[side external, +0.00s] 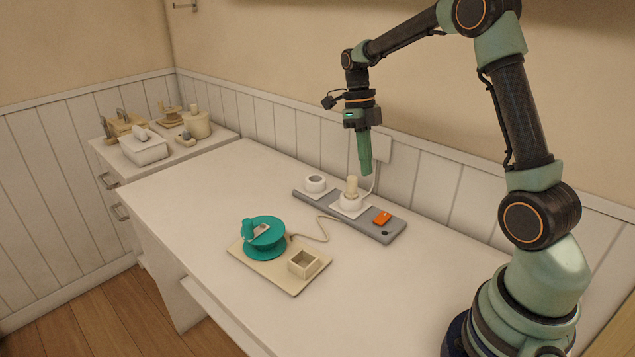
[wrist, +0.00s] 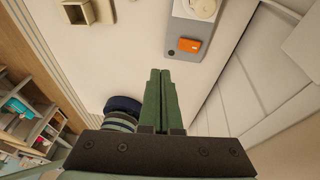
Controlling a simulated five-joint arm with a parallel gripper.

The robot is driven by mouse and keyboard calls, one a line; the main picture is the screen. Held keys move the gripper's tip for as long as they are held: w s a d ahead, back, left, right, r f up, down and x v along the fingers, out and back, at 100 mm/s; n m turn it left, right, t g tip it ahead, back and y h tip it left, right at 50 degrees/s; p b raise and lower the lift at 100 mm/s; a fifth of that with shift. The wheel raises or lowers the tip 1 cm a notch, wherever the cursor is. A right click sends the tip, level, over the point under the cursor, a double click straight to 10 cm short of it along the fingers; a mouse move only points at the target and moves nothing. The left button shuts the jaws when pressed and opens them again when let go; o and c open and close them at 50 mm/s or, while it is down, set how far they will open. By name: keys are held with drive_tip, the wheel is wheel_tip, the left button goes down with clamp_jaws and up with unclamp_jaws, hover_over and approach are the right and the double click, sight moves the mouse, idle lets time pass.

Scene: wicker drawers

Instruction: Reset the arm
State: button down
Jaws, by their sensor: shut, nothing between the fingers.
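My gripper (side external: 365,172) hangs pointing down above the grey power strip (side external: 393,232), near the back wall. Its green fingers are shut together with nothing between them. In the wrist view my gripper (wrist: 161,72) also shows closed fingers over bare tabletop. The arm is raised and bent, clear of the table. The strip carries an orange switch (side external: 382,218), a round white socket (side external: 315,184) and a second white piece (side external: 350,202) with a beige plug standing in it. The orange switch also shows in the wrist view (wrist: 190,45).
A beige board (side external: 290,286) holds a teal spool-like device (side external: 264,240) and a small open square box (side external: 303,263). A thin cord runs from it toward the strip. A drawer unit (side external: 105,160) with several small items stands at the back left. The front tabletop is clear.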

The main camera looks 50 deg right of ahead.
drive_tip(key=s+a+r+n+t, duration=0.3)
drive_tip(key=a+n, duration=0.1)
drive_tip(key=n, duration=0.8)
drive_tip(key=s+a+r+n+t, duration=0.2)
drive_tip(key=a+n, duration=0.3)
drive_tip(key=n, duration=0.7)
drive_tip(key=s+a+r+n+t+h, duration=0.1)
drive_tip(key=s+a+r+n+t, duration=0.2)
drive_tip(key=n, duration=0.8)
drive_tip(key=shift+s+a+r+n+t, duration=0.4)
drive_tip(key=shift+s+a, duration=0.25)
drive_tip(key=shift+a, duration=0.3)
